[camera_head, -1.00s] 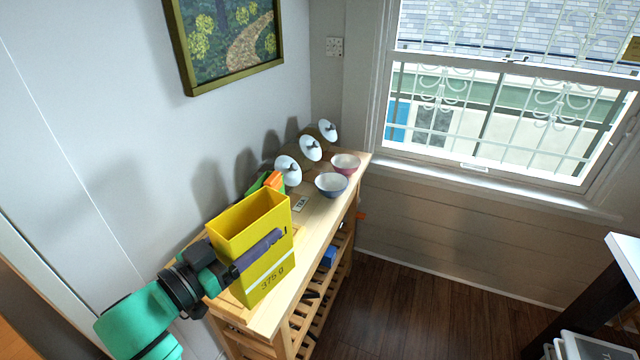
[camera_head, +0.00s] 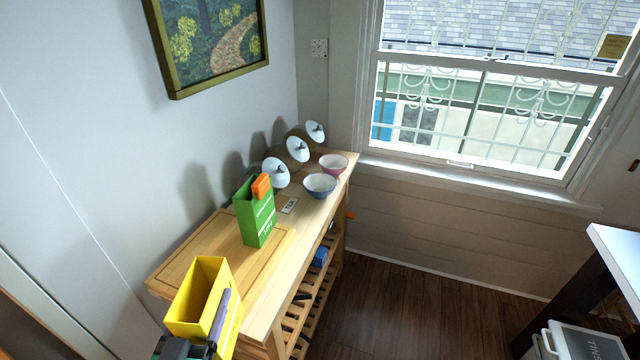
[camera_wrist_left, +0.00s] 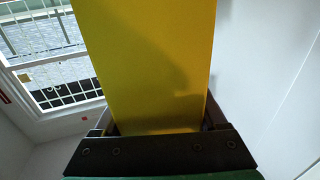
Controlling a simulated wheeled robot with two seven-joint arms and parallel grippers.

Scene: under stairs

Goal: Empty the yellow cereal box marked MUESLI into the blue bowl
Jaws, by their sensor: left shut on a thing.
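The yellow cereal box (camera_head: 199,293) is upright with its top open, at the bottom left of the head view, near the table's front end. My left gripper (camera_head: 205,340) is shut on it, one finger along its right side. The box also fills the middle of the left wrist view (camera_wrist_left: 150,65), between the fingers of the left gripper (camera_wrist_left: 160,128). Its marking is not readable now. The blue bowl (camera_head: 320,186) stands upright on the far part of the wooden table, away from the box. My right gripper is not in view.
A green box with an orange top (camera_head: 256,217) stands on the wooden table (camera_head: 283,265), between the yellow box and the blue bowl. A pink bowl (camera_head: 333,164) is behind the blue one.

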